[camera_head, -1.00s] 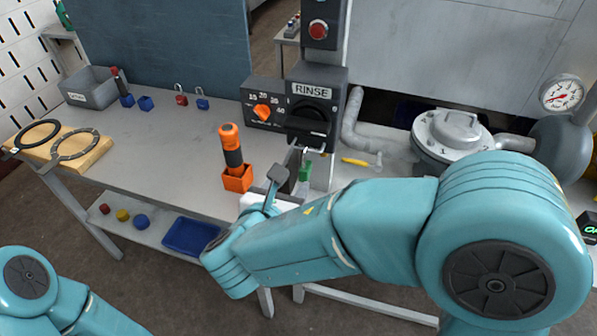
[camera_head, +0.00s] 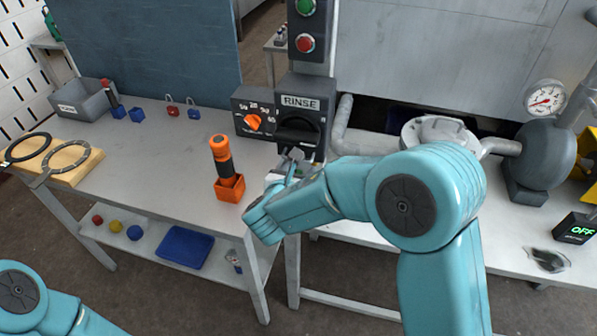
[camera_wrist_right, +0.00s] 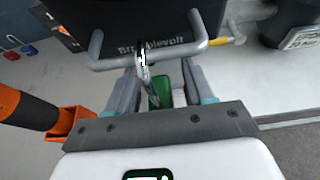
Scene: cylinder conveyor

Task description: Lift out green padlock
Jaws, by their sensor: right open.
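The green padlock (camera_wrist_right: 163,92) shows in the right wrist view, with its metal shackle (camera_wrist_right: 143,68) up by the grey bar handle (camera_wrist_right: 150,50) of the dark box (camera_head: 303,115). Whether the shackle passes around the bar or something behind it, I cannot tell. My right gripper (camera_wrist_right: 163,85) is open, one finger on each side of the padlock, with no clear grip on it. In the head view my right gripper (camera_head: 291,165) is just below the RINSE box, and the padlock is hidden there. My left gripper is out of view; only part of that arm shows at lower left.
An orange-handled tool stands in an orange holder (camera_head: 229,189) close left of my right gripper. Red (camera_head: 173,109) and blue (camera_head: 194,112) padlocks lie farther back on the table. A grey bin (camera_head: 84,102) and a wooden board with rings (camera_head: 75,171) are at left.

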